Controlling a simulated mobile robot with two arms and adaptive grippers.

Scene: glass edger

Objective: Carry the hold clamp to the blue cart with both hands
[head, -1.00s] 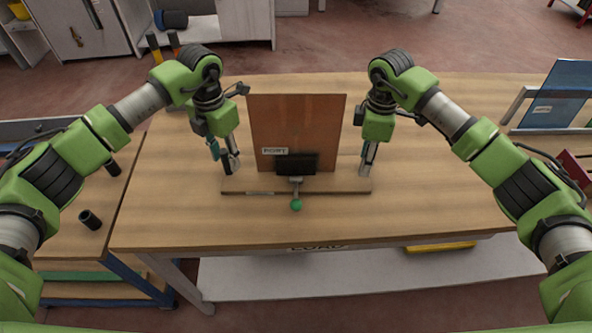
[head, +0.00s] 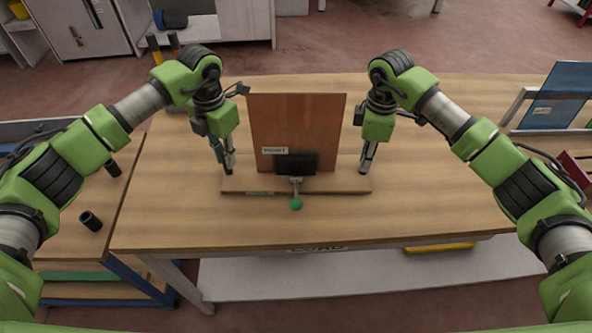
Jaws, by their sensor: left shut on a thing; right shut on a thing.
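The hold clamp is a wooden base board (head: 330,185) with a dark clamp block and a green-knobbed lever (head: 296,204); it lies on the wooden table. A brown panel (head: 300,128) with a small white label stands upright behind the dark block. My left gripper (head: 228,170) is shut on the left end of the base. My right gripper (head: 366,168) is shut on its right end. Both point down. The exact finger contact is too small to see. The blue cart (head: 55,222), with a wooden top and blue frame, stands at the left.
The table (head: 440,205) is clear around the clamp. A dark cylinder (head: 90,220) and another dark piece (head: 113,168) are on the cart top. A rack with a blue panel (head: 557,95) and a red item (head: 577,168) stand at the table's right.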

